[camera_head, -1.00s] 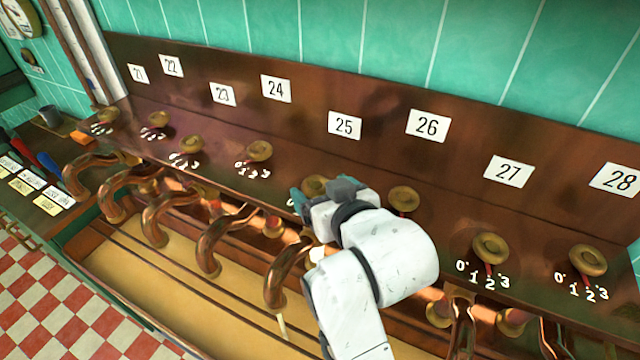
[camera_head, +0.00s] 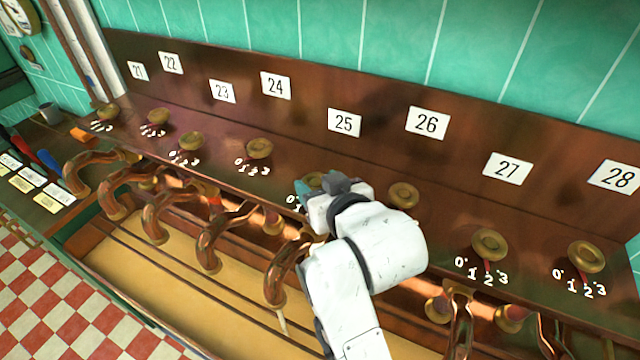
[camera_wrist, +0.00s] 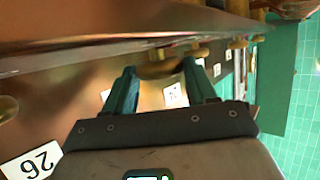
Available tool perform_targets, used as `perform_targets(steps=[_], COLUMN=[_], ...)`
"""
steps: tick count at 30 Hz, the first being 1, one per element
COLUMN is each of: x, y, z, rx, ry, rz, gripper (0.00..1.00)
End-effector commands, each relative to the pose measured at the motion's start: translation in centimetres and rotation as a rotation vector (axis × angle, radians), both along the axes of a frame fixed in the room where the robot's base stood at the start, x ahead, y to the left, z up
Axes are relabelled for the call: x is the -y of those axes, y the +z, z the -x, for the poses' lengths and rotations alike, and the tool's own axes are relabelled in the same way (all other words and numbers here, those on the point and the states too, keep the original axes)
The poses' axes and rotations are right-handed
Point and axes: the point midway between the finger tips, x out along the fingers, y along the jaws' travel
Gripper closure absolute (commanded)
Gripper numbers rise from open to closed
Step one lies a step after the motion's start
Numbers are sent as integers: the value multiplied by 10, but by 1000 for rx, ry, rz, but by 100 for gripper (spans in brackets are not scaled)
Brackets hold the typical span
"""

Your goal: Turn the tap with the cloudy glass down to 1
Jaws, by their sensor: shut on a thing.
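A brass tap knob (camera_head: 313,179) sits on the wooden panel below the number 25 card (camera_head: 344,123). My gripper (camera_head: 320,186) is at this knob, with its teal fingers on either side. In the wrist view my gripper (camera_wrist: 160,70) is shut on the knob (camera_wrist: 158,69). The 0 and 1 marks show left of my gripper; the rest of this scale and the pointer are hidden. The copper spout (camera_head: 277,278) curves down below, with a pale narrow streak under its mouth. I cannot make out a cloudy glass.
Neighbouring knobs stand close: 24 (camera_head: 259,148) on the left and 26 (camera_head: 403,195) on the right. Knobs 27 (camera_head: 489,243) and 28 (camera_head: 586,257) are farther right. A row of copper spouts overhangs the tan trough (camera_head: 150,262). The wooden back panel rises behind.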

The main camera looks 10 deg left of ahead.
Motion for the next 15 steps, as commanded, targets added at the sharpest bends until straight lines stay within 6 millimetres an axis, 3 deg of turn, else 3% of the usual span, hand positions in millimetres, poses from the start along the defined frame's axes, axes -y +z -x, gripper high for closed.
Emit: perform_targets(steps=[3, 15], x=[0, -4], y=[0, -1], z=[0, 1], rx=[0, 1], ry=[0, -110], rz=[0, 2], gripper=[74, 74])
